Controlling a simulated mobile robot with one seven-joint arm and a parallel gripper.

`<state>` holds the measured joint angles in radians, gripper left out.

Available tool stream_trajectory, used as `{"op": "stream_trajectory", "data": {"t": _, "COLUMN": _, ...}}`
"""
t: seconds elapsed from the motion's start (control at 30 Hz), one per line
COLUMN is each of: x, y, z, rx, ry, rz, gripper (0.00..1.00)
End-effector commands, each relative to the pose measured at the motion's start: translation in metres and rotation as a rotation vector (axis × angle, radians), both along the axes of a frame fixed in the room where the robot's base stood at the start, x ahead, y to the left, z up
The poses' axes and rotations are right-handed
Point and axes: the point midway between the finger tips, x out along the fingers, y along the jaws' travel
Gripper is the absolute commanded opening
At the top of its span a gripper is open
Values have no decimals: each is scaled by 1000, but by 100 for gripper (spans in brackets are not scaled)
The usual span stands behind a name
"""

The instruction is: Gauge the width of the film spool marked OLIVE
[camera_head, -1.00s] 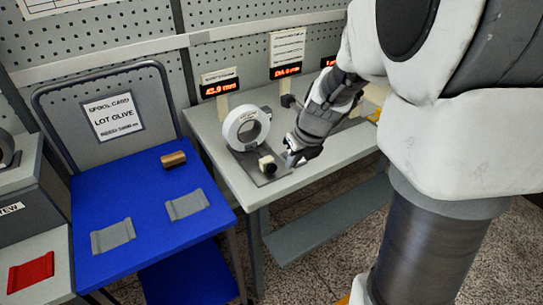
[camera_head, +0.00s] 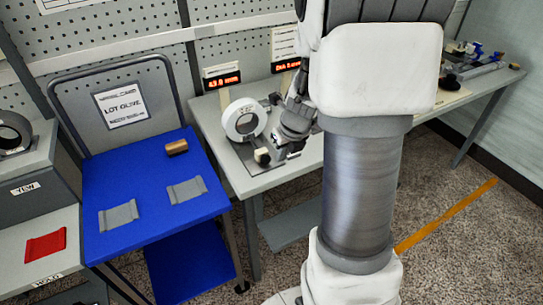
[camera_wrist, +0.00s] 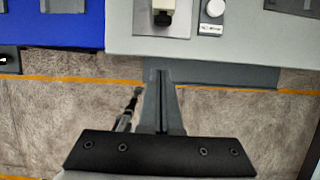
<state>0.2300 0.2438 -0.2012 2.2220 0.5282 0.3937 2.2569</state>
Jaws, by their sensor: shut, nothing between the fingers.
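A white ring-shaped film spool (camera_head: 244,119) stands upright on a grey plate on the grey bench, at the measuring station. The lettering on it is too small to read. A tan-and-black knob (camera_head: 262,156) sits just in front of it, and also shows in the wrist view (camera_wrist: 162,12). A red-lit display (camera_head: 222,80) behind gives a figure in mm that I cannot read surely. My gripper (camera_head: 284,151) is right of the spool and knob, apart from the spool. Its fingers are shut and empty in the wrist view (camera_wrist: 160,75).
The blue cart (camera_head: 150,225) carries a small brown cylinder (camera_head: 176,147) and two grey pads. A grey stand with a dark ring (camera_head: 12,134) and a red pad (camera_head: 45,245) are at left. A second display (camera_head: 286,66) stands behind. Open floor lies at right.

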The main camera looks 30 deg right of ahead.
Motion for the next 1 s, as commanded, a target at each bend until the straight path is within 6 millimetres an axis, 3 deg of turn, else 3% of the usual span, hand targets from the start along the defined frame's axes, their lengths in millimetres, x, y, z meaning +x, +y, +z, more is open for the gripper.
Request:
{"op": "stream_trajectory", "data": {"t": 0.43, "x": 32, "y": 0, "z": -90, "rx": 3, "ry": 3, "rz": -1, "gripper": 0}}
{"op": "stream_trajectory", "data": {"t": 0.7, "x": 66, "y": 1, "z": -86, "rx": 0, "ry": 0, "rz": 2, "gripper": 0}}
{"op": "stream_trajectory", "data": {"t": 1.0, "x": 72, "y": 1, "z": -86, "rx": 1, "ry": 1, "rz": 1, "gripper": 0}}
